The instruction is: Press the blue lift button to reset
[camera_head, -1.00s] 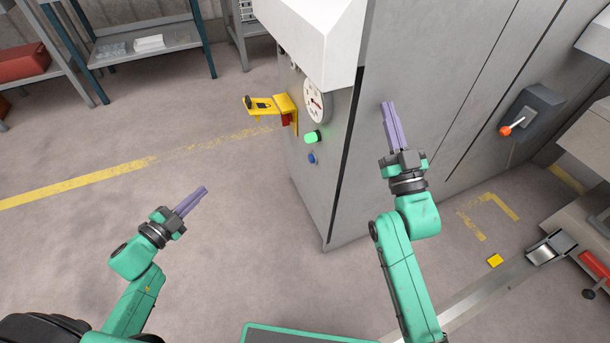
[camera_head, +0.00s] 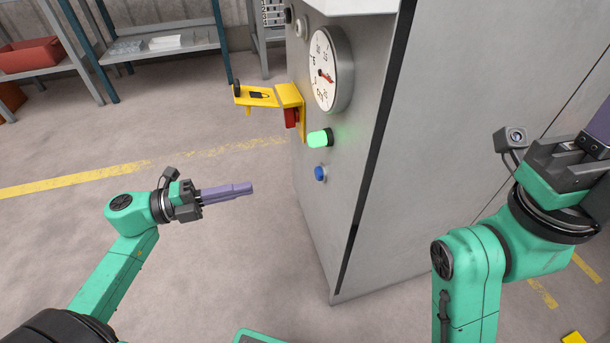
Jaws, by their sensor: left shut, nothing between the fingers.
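The blue button (camera_head: 320,173) sits on the side face of the grey machine cabinet (camera_head: 335,235), below a lit green button (camera_head: 320,138). My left gripper (camera_head: 250,188) is shut and empty, with its purple fingers pointing right toward the cabinet. It is left of the blue button and apart from it, a little lower in the picture. My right gripper (camera_head: 598,125) is at the right edge in front of the cabinet's broad face. Its fingertips are cut off by the frame, so its opening is not clear.
A yellow bracket (camera_head: 262,97) with a red part juts left from the cabinet above the buttons. A round gauge (camera_head: 331,68) is above the green button. Shelves with a red bin (camera_head: 30,56) stand at the back left. The floor between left gripper and cabinet is clear.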

